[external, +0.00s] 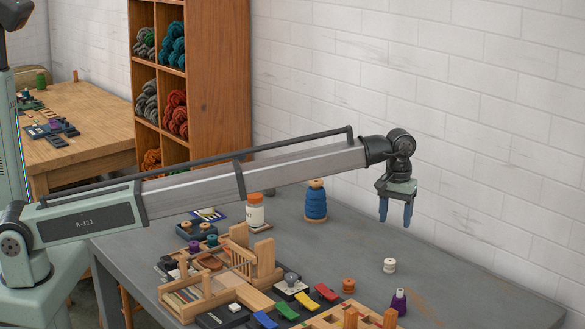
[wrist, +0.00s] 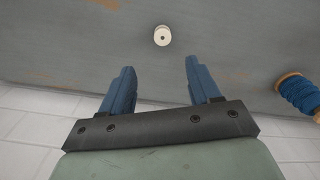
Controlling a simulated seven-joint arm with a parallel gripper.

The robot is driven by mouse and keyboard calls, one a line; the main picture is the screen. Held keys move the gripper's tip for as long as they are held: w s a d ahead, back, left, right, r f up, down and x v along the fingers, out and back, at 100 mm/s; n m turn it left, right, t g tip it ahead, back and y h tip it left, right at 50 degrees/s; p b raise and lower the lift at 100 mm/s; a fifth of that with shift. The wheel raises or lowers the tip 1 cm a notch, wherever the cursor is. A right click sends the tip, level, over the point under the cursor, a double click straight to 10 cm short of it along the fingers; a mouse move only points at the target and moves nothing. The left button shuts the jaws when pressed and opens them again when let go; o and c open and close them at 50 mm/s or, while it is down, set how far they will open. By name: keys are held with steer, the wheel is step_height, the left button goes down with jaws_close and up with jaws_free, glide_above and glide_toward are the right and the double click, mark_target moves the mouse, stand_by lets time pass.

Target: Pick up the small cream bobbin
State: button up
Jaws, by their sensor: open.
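The small cream bobbin (external: 389,265) stands alone on the grey table in the external view. It also shows in the wrist view (wrist: 162,36), at the top middle, seen from above with a dark centre hole. My gripper (external: 395,224) has two blue fingers pointing down and hangs above the table, higher than the bobbin. In the wrist view the fingers of my gripper (wrist: 157,80) are spread apart with nothing between them. The bobbin lies beyond the fingertips, roughly in line with the gap, and is not touched.
A large blue spool (external: 316,201) stands left of the bobbin and shows at the wrist view's right edge (wrist: 299,92). A purple cone (external: 398,302) and an orange bobbin (external: 348,285) stand nearer the front. A wooden loom (external: 240,262) is further left. A white brick wall (external: 480,130) runs behind.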

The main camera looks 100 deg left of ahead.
mark_target(390, 261)
step_height(390, 261, down, 14)
steer(key=n, duration=0.4)
steer(key=shift+s+n, duration=0.15)
steer(key=shift+n, duration=0.25)
steer(key=shift+r, duration=0.1)
steer(key=c, duration=1.1)
